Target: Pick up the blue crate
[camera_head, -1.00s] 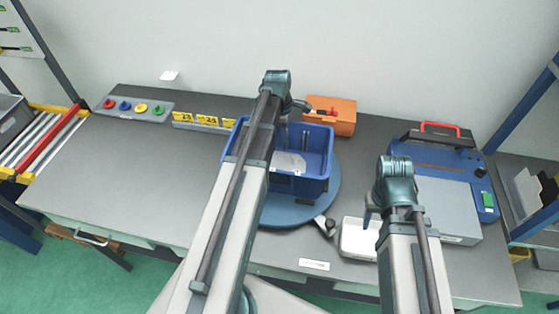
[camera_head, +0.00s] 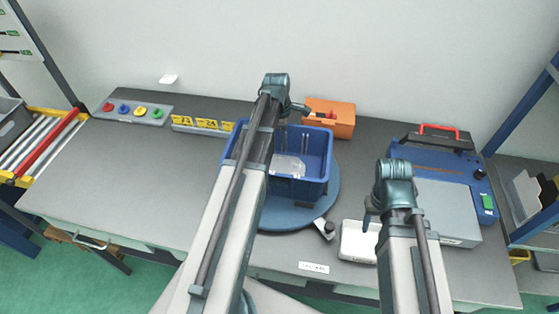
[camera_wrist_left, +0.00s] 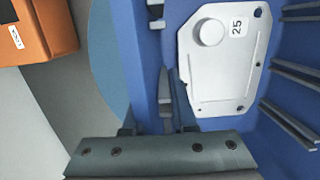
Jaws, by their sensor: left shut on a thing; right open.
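The blue crate (camera_head: 313,188) sits on the round blue turntable (camera_head: 331,196) in the middle of the bench. A flat light-grey casting marked 25 lies inside it, clear in the left wrist view (camera_wrist_left: 217,75). My left gripper (camera_head: 285,135) is at the crate's far side, partly hidden by its own arm. In the left wrist view its fingers (camera_wrist_left: 162,60) are shut on the crate's wall (camera_wrist_left: 138,60). I cannot see any gap under the crate. My right gripper (camera_head: 371,212) is open and empty, over the white tray.
An orange box (camera_head: 331,118) stands just behind the crate. The white tray (camera_head: 358,243) and a blue-grey machine (camera_head: 440,190) with a red handle are on the right. Coloured knobs (camera_head: 133,110) and yellow number signs (camera_head: 203,125) line the back left. The left bench top is clear.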

